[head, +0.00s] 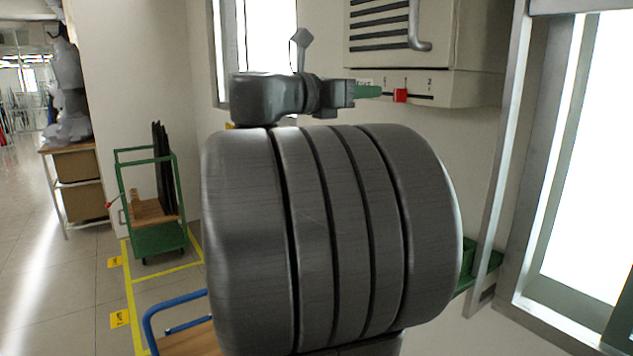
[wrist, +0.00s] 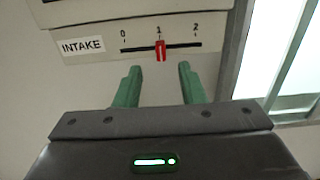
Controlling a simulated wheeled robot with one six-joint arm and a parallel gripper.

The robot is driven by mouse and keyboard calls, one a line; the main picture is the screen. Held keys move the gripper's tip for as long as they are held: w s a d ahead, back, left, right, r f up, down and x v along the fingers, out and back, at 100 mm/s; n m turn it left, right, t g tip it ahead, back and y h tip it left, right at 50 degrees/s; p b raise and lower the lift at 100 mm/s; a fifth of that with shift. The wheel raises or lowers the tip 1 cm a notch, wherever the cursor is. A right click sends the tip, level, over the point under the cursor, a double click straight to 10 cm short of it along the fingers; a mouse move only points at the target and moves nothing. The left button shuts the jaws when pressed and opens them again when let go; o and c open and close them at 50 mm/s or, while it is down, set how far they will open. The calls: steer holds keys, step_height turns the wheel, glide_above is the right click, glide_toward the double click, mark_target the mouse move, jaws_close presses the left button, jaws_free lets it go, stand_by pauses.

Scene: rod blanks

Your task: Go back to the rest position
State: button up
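My gripper (head: 368,91) is raised at the front of a pale wall unit, with its green fingers pointing right toward a red slider knob (head: 400,95). In the wrist view my gripper (wrist: 159,70) is open, its two green fingers spread wide with nothing held. The red knob (wrist: 160,50) shows in the gap just beyond the fingertips, apart from both fingers. It sits at mark 1 on a black slot (wrist: 185,46) numbered 0 to 2, beside an INTAKE label (wrist: 82,46). My large grey arm links hide much of the middle of the head view.
The wall unit (head: 470,88) has a vent and a grey handle (head: 416,30) above the slot. A window frame (head: 500,170) stands close on the right. A green cart (head: 158,238) and a table (head: 48,150) stand at left. Open floor (head: 50,290) lies at far left.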

mark_target(394, 90)
steer(key=p+x, duration=0.1)
steer(key=x, duration=0.8)
steer(key=shift+w+d+p, duration=0.1)
steer(key=shift+d+p, duration=0.1)
steer(key=shift+p, duration=0.15)
steer(key=shift+w+a, duration=0.1)
steer(key=shift+w, duration=0.05)
steer(key=shift+a, duration=0.1)
